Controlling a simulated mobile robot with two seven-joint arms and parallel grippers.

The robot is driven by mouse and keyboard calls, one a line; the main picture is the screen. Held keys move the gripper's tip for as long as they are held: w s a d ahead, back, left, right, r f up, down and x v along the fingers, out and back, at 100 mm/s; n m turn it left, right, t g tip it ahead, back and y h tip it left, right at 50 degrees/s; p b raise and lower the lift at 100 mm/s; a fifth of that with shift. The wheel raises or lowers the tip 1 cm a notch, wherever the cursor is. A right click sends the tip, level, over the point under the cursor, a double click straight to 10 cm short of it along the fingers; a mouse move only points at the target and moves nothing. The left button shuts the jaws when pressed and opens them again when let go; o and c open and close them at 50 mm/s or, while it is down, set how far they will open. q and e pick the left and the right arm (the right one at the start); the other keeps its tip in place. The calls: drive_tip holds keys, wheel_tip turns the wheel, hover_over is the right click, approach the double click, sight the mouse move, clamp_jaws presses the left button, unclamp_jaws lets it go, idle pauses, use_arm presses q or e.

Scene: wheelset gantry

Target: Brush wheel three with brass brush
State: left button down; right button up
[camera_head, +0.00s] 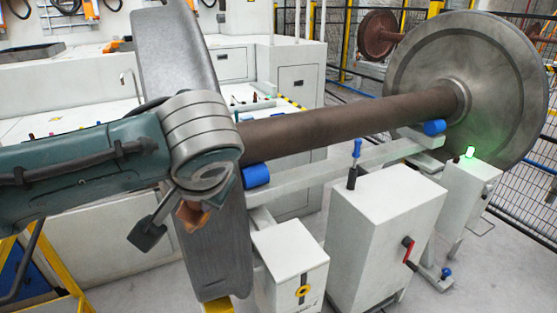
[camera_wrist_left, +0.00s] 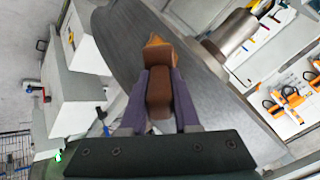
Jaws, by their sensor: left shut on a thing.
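My left gripper (camera_wrist_left: 159,100) is shut on a brown brush (camera_wrist_left: 158,72), which sits between its two purple fingers in the left wrist view. The brush's orange-brown end points at the broad grey face of a wheel (camera_wrist_left: 200,75); I cannot tell whether they touch. In the head view this near wheel (camera_head: 172,55) stands nearly edge-on, with my wrist in front of its middle. Part of the brush (camera_head: 192,216) shows below the wrist; the fingers are mostly hidden. A brown axle (camera_head: 345,120) runs to the far wheel (camera_head: 470,85). No number shows on either wheel. My right gripper is not in view.
The wheelset rests by blue rollers (camera_head: 256,175) on a pale gantry frame (camera_head: 320,172). White cabinets (camera_head: 385,225) stand in front, one with a red handle (camera_head: 408,250). A green lamp (camera_head: 470,151) glows at right. A mesh fence and another wheelset (camera_head: 380,35) stand behind.

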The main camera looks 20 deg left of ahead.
use_arm(q)
drive_tip(key=shift+s+f+b, duration=0.6)
drive_tip(key=shift+f+b, duration=0.65)
drive_tip(key=shift+f, duration=1.6)
drive_tip(key=r+p, duration=0.2)
drive_tip(key=p, duration=0.1)
drive_tip(key=r+p, duration=0.1)
drive_tip(key=r, duration=0.1)
drive_tip(key=shift+w+d+p, duration=0.2)
drive_tip(key=shift+d+p, duration=0.05)
drive_tip(key=shift+p, duration=0.1)
drive_tip(key=r+p, duration=0.2)
drive_tip(key=a+r+p, duration=0.1)
drive_tip(key=shift+w+r+p, duration=0.3)
drive_tip(key=shift+w+r, duration=0.1)
drive_tip(key=shift+w, duration=0.1)
drive_tip(key=shift+s+d+f+b, duration=0.15)
drive_tip(key=shift+f+b, duration=0.3)
drive_tip(key=shift+f, duration=0.35)
drive_tip(key=shift+s+f+b, duration=0.1)
drive_tip(key=shift+f+b, duration=0.35)
drive_tip(key=shift+f, duration=0.3)
drive_tip(key=f+b, duration=0.2)
drive_tip(key=f, duration=0.1)
drive_tip(key=s+d+f, duration=0.1)
drive_tip(key=shift+f+b, duration=0.35)
drive_tip(key=shift+b, duration=0.05)
